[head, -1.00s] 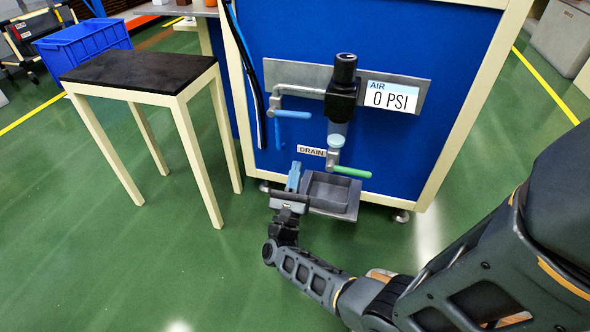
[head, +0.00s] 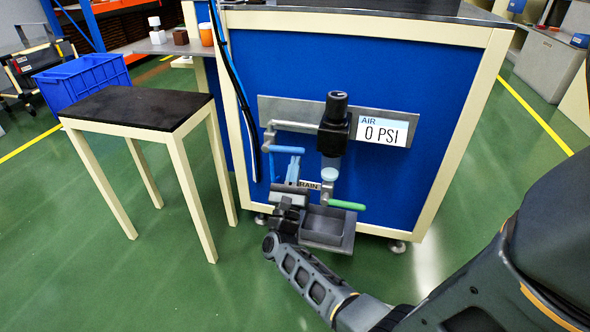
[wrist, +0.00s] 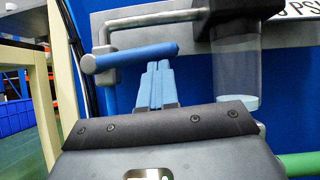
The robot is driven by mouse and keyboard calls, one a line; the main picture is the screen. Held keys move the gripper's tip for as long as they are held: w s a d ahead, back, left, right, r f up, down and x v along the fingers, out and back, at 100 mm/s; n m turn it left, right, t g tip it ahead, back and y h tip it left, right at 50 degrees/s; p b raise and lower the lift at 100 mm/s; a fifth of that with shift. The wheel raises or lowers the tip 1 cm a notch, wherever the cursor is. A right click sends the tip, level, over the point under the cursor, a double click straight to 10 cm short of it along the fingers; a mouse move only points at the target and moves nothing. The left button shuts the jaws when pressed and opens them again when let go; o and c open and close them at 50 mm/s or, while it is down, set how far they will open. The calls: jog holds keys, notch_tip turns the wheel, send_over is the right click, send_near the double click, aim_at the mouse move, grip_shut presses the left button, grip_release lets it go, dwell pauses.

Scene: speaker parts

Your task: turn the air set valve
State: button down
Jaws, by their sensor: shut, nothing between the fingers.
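The blue valve handle (head: 287,150) sits at the end of a grey pipe on the blue panel and points right, nearly level. It also shows in the wrist view (wrist: 135,55). A black knob (head: 335,105) tops the regulator to its right, above a clear bowl. The label (head: 382,131) beside it reads AIR, 0 PSI. My gripper (head: 293,171) is just below the blue handle, its blue fingertips pointing up. In the wrist view the fingers (wrist: 157,84) are together and empty, just below the handle's right part. I cannot tell whether they touch it.
A green drain handle (head: 346,205) is right of my gripper, above a grey tray (head: 327,235). The DRAIN label is partly hidden by my gripper. A black-topped table (head: 140,106) stands left, with a blue crate (head: 82,82) behind it. Dark hoses (head: 233,85) run down the panel's left edge.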

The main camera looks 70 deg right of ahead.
jog(key=shift+n, duration=0.3)
jog(key=w+r+n+t+y+p, duration=0.5)
jog(key=r+n+t+y+p, duration=0.3)
jog(key=n+p, duration=1.3)
jog(key=shift+w+a+r+n+t+y, duration=0.15)
jog(key=shift+r+n+t+y, duration=0.15)
jog(key=shift+r+y, duration=1.05)
jog(key=shift+w+r+h, duration=0.1)
jog(key=shift+r+h, duration=0.35)
